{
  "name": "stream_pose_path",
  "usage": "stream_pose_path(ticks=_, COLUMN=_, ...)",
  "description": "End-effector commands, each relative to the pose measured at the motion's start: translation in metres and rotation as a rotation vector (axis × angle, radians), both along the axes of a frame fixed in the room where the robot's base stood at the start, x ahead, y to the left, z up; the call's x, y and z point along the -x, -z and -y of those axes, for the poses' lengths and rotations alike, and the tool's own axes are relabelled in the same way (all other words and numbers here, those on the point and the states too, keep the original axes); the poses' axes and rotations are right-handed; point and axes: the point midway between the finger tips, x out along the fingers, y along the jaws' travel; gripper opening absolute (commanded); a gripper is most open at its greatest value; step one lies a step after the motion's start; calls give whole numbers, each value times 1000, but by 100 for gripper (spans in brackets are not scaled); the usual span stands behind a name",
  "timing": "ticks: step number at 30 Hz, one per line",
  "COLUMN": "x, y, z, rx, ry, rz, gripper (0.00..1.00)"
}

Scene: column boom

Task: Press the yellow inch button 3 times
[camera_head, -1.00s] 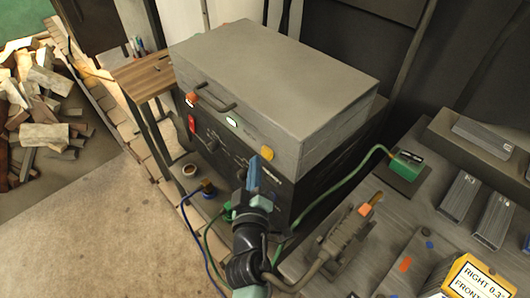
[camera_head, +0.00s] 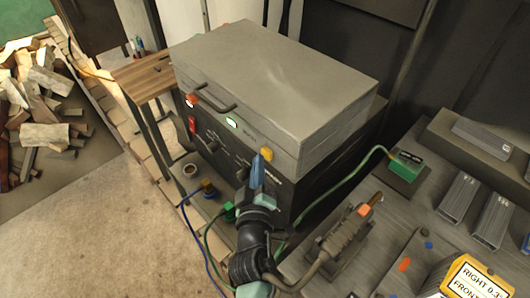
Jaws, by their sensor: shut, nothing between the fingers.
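The yellow inch button (camera_head: 267,153) sits on the front face of the grey box (camera_head: 275,75), near its right corner. My gripper (camera_head: 258,160) is shut and empty, with its blue fingers pointing up at the button from just below and left of it in the picture. The tip is very close to the button or overlaps its edge. I cannot tell whether they touch. The lower part of the front panel behind my gripper is hidden.
An orange button (camera_head: 192,99), a handle (camera_head: 214,101), a red switch (camera_head: 192,124) and a lit green-white indicator (camera_head: 232,122) are on the same front. A torch (camera_head: 345,232) on a stand and a green clamp (camera_head: 405,164) are on the right bench. Cables run below.

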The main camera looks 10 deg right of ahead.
Motion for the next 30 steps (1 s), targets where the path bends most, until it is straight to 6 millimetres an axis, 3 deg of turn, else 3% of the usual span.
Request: stream_pose_path(ticks=30, x=-5, y=0, z=7, rx=-1, ry=0, rz=0, gripper=0)
